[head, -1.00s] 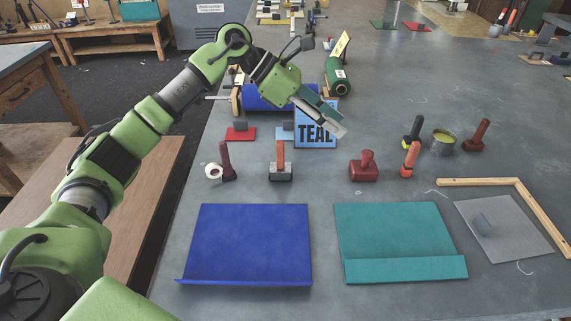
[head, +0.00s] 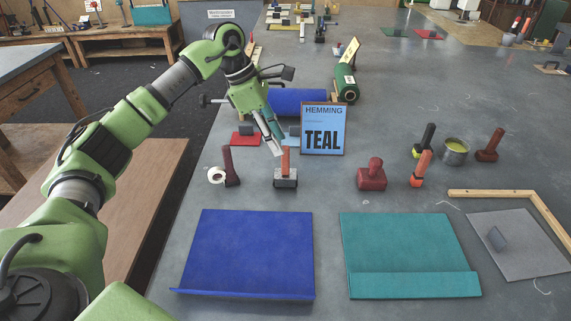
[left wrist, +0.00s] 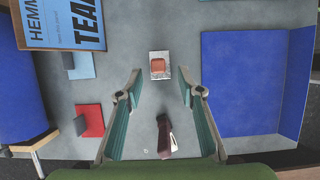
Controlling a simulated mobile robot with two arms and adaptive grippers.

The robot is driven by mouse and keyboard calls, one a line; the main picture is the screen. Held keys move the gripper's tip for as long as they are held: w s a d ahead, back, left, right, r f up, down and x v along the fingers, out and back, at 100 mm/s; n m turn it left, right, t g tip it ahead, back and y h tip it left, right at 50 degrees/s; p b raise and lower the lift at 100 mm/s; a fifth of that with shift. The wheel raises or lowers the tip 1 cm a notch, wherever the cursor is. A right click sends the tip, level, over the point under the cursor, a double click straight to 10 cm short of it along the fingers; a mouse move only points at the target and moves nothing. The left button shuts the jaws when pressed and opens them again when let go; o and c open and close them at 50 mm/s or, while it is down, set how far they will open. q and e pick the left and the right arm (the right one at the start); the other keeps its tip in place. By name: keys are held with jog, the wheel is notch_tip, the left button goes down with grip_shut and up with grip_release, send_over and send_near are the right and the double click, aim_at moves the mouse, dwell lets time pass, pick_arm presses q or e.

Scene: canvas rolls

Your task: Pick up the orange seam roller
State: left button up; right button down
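An orange-handled tool (head: 286,177) with a grey block-like base stands upright on the table, behind the blue sheet; I take it as the orange seam roller. In the left wrist view its orange top (left wrist: 158,66) shows between my fingertips, on a silver base. My left gripper (head: 275,149) is open and empty, pointing down just above and behind it; contact cannot be told. In the left wrist view the fingers of the left gripper (left wrist: 159,73) are wide apart. A second orange-handled tool (head: 421,168) stands farther right. My right gripper is not in view.
A dark red-handled tool (head: 229,165) and a white tape roll (head: 216,175) stand close on the left. A red stamp-like tool (head: 371,178) is to the right. The TEAL sign (head: 324,129) stands behind. Blue (head: 245,252) and teal (head: 400,245) sheets lie in front.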

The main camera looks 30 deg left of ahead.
aim_at(284, 147)
pick_arm(q)
jog(key=p+x, duration=0.1)
jog(key=x, duration=0.3)
jog(key=shift+w+d+f+p, duration=0.1)
jog(key=shift+w+d+p, duration=0.1)
jog(key=shift+p, duration=0.15)
jog(key=shift+w+d+f, duration=0.1)
jog(key=shift+f, duration=0.3)
grip_shut()
